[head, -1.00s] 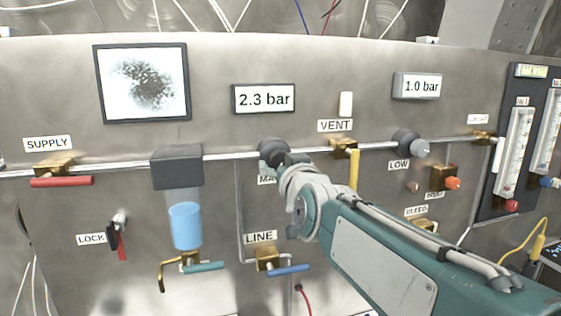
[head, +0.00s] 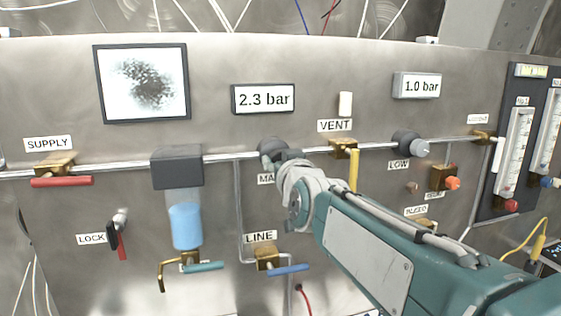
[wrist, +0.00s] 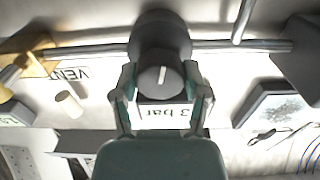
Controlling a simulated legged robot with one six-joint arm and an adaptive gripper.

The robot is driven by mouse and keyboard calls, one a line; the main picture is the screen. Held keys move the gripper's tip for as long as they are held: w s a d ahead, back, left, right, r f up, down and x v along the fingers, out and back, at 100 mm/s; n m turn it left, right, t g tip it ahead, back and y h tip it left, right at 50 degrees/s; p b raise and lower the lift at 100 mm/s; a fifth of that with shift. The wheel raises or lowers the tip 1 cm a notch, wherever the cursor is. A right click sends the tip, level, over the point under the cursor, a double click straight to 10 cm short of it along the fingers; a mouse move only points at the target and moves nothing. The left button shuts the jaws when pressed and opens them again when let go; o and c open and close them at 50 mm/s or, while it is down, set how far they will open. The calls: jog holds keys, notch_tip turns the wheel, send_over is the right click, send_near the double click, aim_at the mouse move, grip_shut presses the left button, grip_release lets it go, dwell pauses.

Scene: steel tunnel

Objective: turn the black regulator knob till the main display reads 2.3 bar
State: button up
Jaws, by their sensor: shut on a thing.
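The main display (head: 263,98) reads 2.3 bar in the head view. The wrist view shows it upside down relative to the panel, partly covered, with "3 bar" legible (wrist: 168,117). The black regulator knob (head: 270,148) sits on the pipe below the display, mostly behind my gripper (head: 281,160) in the head view. In the wrist view the knob's round face (wrist: 160,80) has a white pointer line, nearly upright in the picture. My gripper's two fingers (wrist: 163,88) stand on either side of the knob and are shut on it.
The LOW regulator (head: 407,143) is to the right, below a display reading 1.0 bar (head: 417,86). The VENT valve's yellow handle (head: 354,170) is close beside my arm. The LINE valve's blue handle (head: 288,270) lies below, and the filter bowl (head: 185,225) to the left.

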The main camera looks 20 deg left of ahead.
jog(key=o, duration=1.1)
jog(key=shift+a, duration=0.15)
jog(key=shift+o, duration=0.2)
jog(key=v, duration=1.2)
jog(key=shift+w+f, duration=0.1)
jog(key=shift+f, duration=0.05)
jog(key=s+d+f+m+g+h, duration=0.2)
jog(key=s+d+f, duration=0.3)
jog(key=d+f, duration=0.3)
jog(key=s+d+f+m+g+h, duration=0.2)
jog(key=s+d+f+g+h, duration=0.2)
jog(key=d+f, duration=0.5)
jog(key=s+d+f+m+g+h, duration=0.2)
jog(key=s+d+f+g+h, duration=0.1)
jog(key=s+d+f, duration=0.5)
jog(key=shift+d+f+g, duration=0.25)
jog(key=shift+d+g, duration=0.15)
